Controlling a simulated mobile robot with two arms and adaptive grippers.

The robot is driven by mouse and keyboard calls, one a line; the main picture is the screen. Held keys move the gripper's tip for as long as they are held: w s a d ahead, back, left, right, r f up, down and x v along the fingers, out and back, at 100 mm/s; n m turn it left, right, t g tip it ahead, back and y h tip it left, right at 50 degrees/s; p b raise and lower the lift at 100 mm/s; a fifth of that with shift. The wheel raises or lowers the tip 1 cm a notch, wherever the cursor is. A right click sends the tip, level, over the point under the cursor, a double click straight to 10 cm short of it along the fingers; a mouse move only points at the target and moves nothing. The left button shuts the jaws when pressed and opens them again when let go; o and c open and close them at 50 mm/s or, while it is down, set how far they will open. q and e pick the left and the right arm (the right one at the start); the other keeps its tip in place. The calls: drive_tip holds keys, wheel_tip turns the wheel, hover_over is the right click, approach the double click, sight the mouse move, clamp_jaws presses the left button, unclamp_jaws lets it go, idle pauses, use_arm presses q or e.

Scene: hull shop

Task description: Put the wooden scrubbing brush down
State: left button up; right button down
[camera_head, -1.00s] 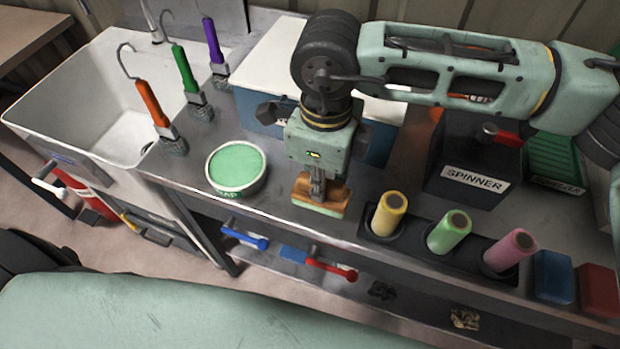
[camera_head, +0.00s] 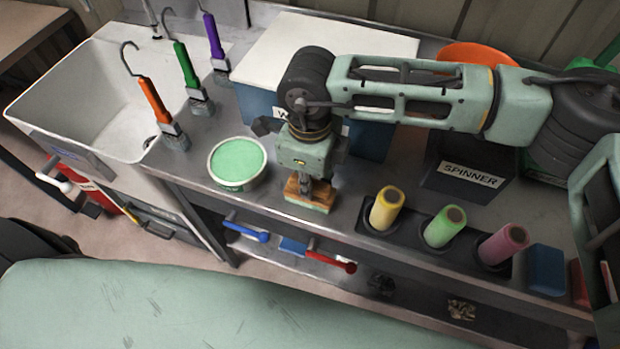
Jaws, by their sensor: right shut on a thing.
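The wooden scrubbing brush (camera_head: 310,203) has a brown wooden back and a pale green lower edge. My right gripper (camera_head: 308,184) points down and is shut on it. The brush is at the front part of the metal counter (camera_head: 345,190), right of the round tub of green paste (camera_head: 237,162) and left of the yellow roller. I cannot tell whether its underside touches the counter. My left gripper is not in view.
Yellow (camera_head: 386,208), green (camera_head: 445,226) and pink rollers (camera_head: 503,244) stand in a dark rack. A white-lidded blue box (camera_head: 270,60) and the spinner box (camera_head: 468,178) are behind. Brushes with orange, green and purple handles stand near the white sink (camera_head: 80,90).

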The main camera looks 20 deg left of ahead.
drive_tip(key=c, duration=1.6)
unclamp_jaws()
drive_tip(key=shift+w+r+p, duration=0.1)
drive_tip(key=shift+r+p, duration=0.05)
drive_tip(key=shift+p, duration=0.6)
drive_tip(key=r+b, duration=0.1)
drive_tip(key=r, duration=0.1)
drive_tip(key=r+b, duration=0.1)
drive_tip(key=r, duration=0.1)
drive_tip(key=r+b, duration=0.1)
drive_tip(key=r, duration=0.1)
drive_tip(key=shift+s+r, duration=0.3)
drive_tip(key=shift+r, duration=0.4)
